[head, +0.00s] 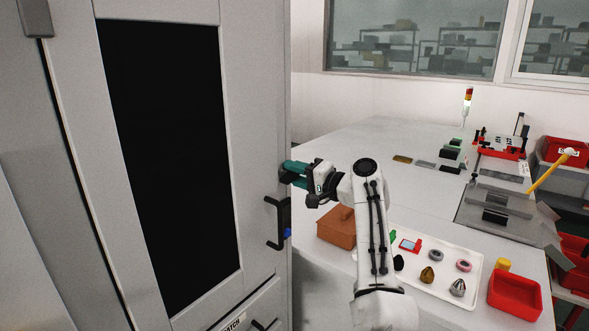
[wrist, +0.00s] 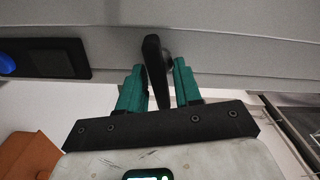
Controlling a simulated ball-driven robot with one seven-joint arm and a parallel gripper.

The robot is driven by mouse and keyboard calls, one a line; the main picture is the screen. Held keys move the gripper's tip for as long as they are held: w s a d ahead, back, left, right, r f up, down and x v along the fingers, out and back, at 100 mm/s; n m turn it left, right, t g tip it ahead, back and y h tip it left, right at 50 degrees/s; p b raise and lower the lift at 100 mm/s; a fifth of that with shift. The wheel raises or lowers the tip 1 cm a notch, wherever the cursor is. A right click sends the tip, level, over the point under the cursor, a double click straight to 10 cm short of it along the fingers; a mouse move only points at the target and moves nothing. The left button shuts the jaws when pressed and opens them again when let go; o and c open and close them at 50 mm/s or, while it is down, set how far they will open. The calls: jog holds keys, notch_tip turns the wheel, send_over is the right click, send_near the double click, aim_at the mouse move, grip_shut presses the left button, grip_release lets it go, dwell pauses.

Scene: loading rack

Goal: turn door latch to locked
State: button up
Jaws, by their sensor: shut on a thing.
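The door latch (wrist: 154,62) is a dark lever with a round pivot beside it, on the grey cabinet edge in the wrist view. My gripper (wrist: 159,72) has its teal fingers on either side of the lever and is shut on it. In the head view my gripper (head: 287,173) reaches the right edge of the tall cabinet door (head: 255,130), above the black door handle (head: 280,222). The latch is mostly hidden there by the fingers. The lever's lock marking cannot be seen.
A blue knob (wrist: 7,63) on a dark plate is left of the latch. The bench (head: 370,140) carries a brown box (head: 338,228) near my arm, a white tray (head: 435,300) of small parts and a red bin (head: 515,295). The bench's back left is clear.

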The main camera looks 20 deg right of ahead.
jog(key=shift+f+m, duration=0.1)
jog(key=shift+m, duration=0.6)
jog(key=shift+d+p, duration=0.1)
jog(key=shift+p, duration=0.2)
jog(key=o, duration=0.7)
jog(key=b+v, duration=0.2)
jog(key=v, duration=0.8)
jog(key=shift+s+d, duration=0.25)
jog(key=shift+s, duration=0.05)
